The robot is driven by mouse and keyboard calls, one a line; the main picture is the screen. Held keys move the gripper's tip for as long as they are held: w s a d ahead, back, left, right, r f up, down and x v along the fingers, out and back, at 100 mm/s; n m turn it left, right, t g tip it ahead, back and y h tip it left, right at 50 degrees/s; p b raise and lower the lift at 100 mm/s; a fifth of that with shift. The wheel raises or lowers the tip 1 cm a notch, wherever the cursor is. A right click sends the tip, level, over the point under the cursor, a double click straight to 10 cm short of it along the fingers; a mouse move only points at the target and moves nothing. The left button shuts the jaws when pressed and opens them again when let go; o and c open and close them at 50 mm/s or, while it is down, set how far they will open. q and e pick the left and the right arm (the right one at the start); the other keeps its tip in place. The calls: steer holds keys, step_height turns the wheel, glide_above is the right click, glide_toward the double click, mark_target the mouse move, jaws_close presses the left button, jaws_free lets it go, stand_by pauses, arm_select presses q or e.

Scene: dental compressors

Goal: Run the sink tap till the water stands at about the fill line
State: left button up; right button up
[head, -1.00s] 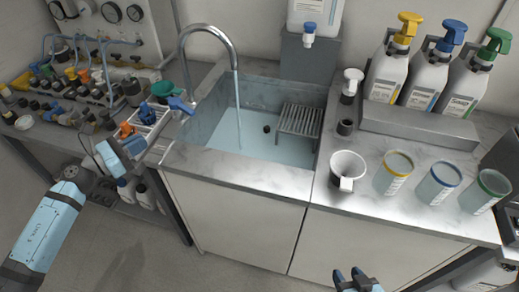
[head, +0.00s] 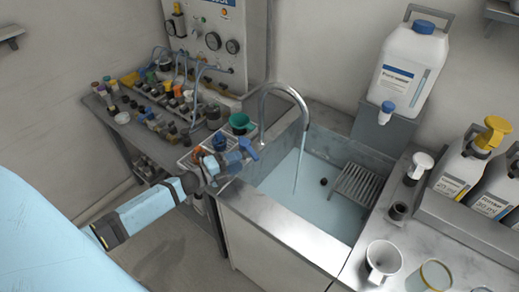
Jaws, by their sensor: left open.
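The sink (head: 285,226) is a metal basin with light blue water (head: 310,208) standing in it. A thin stream (head: 299,165) falls from the curved tap spout (head: 284,88) into the water. I cannot make out a fill line on the basin walls. A blue piece that looks like the tap lever (head: 249,149) is by the foot of the tap. My left gripper (head: 236,160) is open right beside this lever, at the sink's left rim; whether it touches is unclear. My right gripper is out of view.
A grid rack (head: 355,185) and a dark round drain (head: 323,181) show in the basin. A white jug (head: 405,70) stands behind. Bottles (head: 456,165) and a white cup (head: 383,259) are at right.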

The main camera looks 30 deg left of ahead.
mark_target(251, 155)
arm_select(q)
steer(key=p+x, duration=0.1)
steer(key=x, duration=0.5)
steer(key=shift+w+d+r, duration=0.1)
steer(key=shift+w+d, duration=0.05)
steer(key=shift+w, duration=0.25)
steer(key=shift+x, duration=0.8)
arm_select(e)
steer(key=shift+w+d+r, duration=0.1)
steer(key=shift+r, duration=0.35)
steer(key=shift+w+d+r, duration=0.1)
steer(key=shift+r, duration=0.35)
arm_select(q)
jaws_close()
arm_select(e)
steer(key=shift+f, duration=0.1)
